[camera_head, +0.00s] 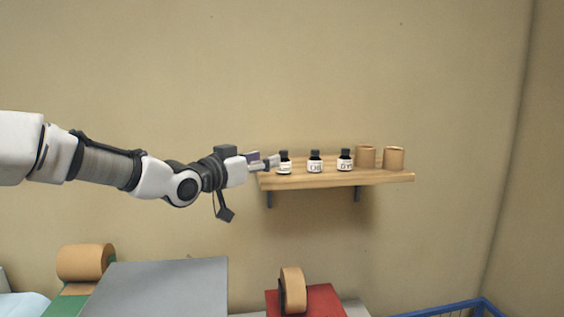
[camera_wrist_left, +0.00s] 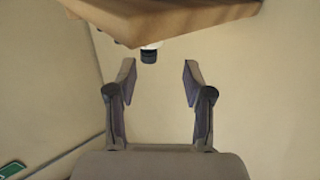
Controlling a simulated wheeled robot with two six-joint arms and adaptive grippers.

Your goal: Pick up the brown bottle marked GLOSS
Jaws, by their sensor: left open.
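Three small dark bottles with black caps and white labels stand upright in a row on the wall shelf: the left bottle (camera_head: 284,164), the middle bottle (camera_head: 315,163) and the right bottle (camera_head: 345,161). The labels are too small to read surely, so I cannot tell which is marked GLOSS. My left gripper (camera_head: 268,162) reaches in from the left, its fingertips close beside the left bottle. In the left wrist view the open, empty gripper (camera_wrist_left: 160,72) has a dark bottle cap (camera_wrist_left: 149,56) just beyond its fingertips, roughly centred in the gap. My right gripper is out of view.
The wooden shelf (camera_head: 336,179) also holds two tan cylinders (camera_head: 394,158) at its right end. The shelf edge (camera_wrist_left: 180,22) shows in the left wrist view. Below are tape rolls (camera_head: 292,289), a grey surface (camera_head: 160,287) and a blue-rimmed basket (camera_head: 470,304).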

